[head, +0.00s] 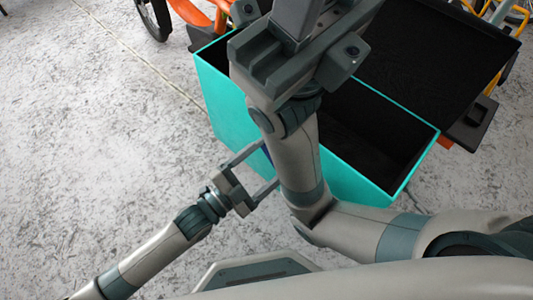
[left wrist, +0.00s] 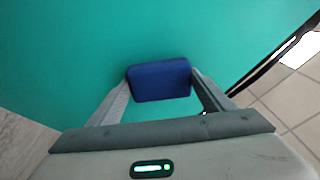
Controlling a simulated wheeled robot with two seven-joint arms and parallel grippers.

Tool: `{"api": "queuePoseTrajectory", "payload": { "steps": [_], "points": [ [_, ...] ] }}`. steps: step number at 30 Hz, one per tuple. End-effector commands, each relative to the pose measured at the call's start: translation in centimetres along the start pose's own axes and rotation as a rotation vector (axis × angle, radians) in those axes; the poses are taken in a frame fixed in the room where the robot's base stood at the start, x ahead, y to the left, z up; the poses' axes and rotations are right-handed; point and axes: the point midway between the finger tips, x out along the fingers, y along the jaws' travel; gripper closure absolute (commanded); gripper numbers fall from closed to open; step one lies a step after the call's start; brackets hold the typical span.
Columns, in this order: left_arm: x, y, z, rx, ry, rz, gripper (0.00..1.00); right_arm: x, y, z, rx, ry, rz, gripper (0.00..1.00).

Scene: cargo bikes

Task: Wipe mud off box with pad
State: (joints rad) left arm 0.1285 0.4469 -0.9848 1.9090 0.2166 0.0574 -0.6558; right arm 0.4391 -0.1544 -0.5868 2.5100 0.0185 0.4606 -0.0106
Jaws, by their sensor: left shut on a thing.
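The teal cargo box (head: 222,97) stands open, with a dark interior. My left gripper (head: 266,168) is at its near side wall and shut on a blue pad. In the left wrist view the pad (left wrist: 160,80) sits between the two fingertips, in front of the plain teal wall (left wrist: 90,50). I cannot tell whether the pad touches the wall. No mud shows on the visible wall, part of which my right arm hides. My right gripper (head: 300,45) is raised above the box, close to the camera; its fingertips are not clearly visible.
A black lid or panel (head: 440,60) lies open behind the box. Orange bike parts (head: 195,12) and a wheel (head: 153,15) are at the top. The grey floor to the left is clear. My right arm crosses in front of the box.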

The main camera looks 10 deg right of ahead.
Motion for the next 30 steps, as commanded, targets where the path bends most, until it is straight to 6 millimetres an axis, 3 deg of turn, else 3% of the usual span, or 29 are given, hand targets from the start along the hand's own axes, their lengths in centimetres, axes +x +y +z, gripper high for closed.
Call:
{"api": "queuePoseTrajectory", "payload": {
  "steps": [7, 30],
  "points": [
    [0.5, 1.1, -1.4, -0.003, 0.004, -0.001, 0.44, 0.9, 0.1, 0.3, 0.0, 0.0, 0.0, 0.69],
    [0.3, 1.3, -1.6, -0.003, 0.007, -0.001, 0.44, 1.5, 0.2, 0.4, 0.0, 0.0, 0.0, 0.69]
  ]
}}
